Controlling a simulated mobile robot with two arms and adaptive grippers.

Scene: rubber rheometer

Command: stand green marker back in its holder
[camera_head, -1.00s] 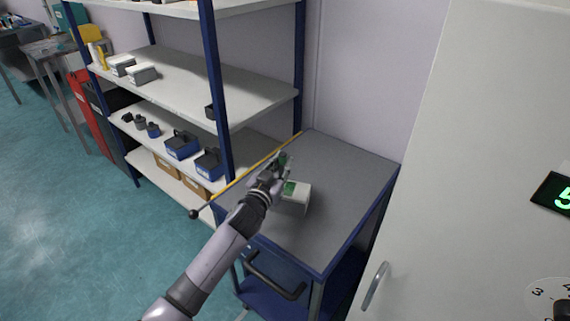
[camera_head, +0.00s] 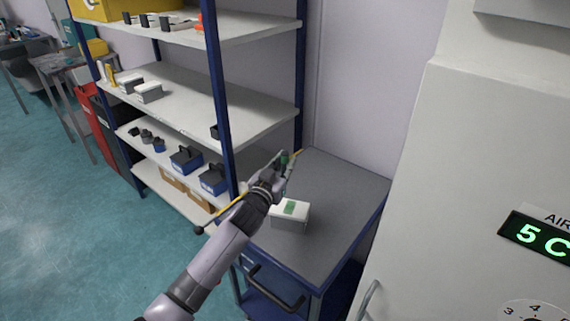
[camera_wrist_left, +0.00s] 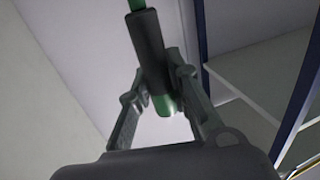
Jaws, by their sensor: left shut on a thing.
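My left gripper (camera_head: 280,170) is shut on the green marker (camera_head: 284,158) and holds it above the back left part of the grey cart top. In the left wrist view the marker (camera_wrist_left: 150,50), with a dark body and green ends, stands tilted between the two fingers of the left gripper (camera_wrist_left: 160,85). A small white box (camera_head: 290,218) with a green patch on top sits on the cart below and to the right of the gripper. I cannot make out a marker holder for certain. My right gripper is not in view.
The cart (camera_head: 345,190) has free room right of the box. A blue-post shelf rack (camera_head: 190,95) stands close on the left. A yellow rod (camera_head: 225,212) with a black ball end passes behind my arm. A pale cabinet (camera_head: 460,150) with a green display is at right.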

